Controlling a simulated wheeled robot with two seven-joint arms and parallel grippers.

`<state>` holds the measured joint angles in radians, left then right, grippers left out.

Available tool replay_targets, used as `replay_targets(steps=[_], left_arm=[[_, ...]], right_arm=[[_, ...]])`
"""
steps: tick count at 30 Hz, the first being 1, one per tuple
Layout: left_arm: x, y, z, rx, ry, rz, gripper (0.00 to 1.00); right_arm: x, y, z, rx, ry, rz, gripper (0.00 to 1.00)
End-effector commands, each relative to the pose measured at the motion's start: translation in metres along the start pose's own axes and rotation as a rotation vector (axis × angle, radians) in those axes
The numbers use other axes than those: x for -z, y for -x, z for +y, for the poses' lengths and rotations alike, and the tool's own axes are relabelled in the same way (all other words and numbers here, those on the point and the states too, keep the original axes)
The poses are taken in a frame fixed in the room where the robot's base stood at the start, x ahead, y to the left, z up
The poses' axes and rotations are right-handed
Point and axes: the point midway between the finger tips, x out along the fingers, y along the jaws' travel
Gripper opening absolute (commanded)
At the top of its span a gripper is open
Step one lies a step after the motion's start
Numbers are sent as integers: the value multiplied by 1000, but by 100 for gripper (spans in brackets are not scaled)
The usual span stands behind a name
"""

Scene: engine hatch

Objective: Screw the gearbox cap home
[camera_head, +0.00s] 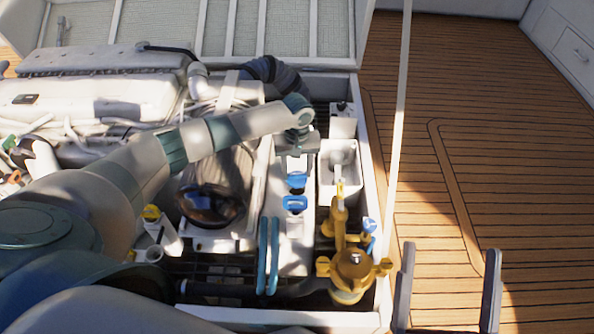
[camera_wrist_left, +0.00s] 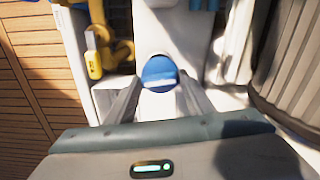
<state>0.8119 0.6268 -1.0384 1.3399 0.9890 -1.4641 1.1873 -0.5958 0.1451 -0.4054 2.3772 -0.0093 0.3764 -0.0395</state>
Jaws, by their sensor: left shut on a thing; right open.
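The gearbox cap appears to be the round blue cap (camera_wrist_left: 158,73) on a white housing. In the left wrist view it sits between the fingertips of my left gripper (camera_wrist_left: 157,88), which is shut on it. In the head view my left gripper (camera_head: 296,160) points down over the white housing, with blue parts (camera_head: 296,181) just below it. The fingers' contact and the cap's thread are hidden there. My right gripper (camera_head: 446,292) is open and empty at the lower right, over the deck beside the hatch.
A brass valve assembly (camera_head: 352,270) stands right of the housing, near the hatch edge. A white box (camera_head: 339,172) is behind it. A thin pale post (camera_head: 399,130) rises at the right. Wooden deck (camera_head: 460,110) is clear.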

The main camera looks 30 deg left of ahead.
Motion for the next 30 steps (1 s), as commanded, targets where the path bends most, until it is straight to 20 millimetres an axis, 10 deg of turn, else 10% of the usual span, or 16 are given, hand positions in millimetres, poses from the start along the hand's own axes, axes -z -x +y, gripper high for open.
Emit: replay_targets(steps=[30], left_arm=[[0, -28, 0, 0, 1, 0, 25]], right_arm=[[30, -1, 1, 7, 12, 171, 92]])
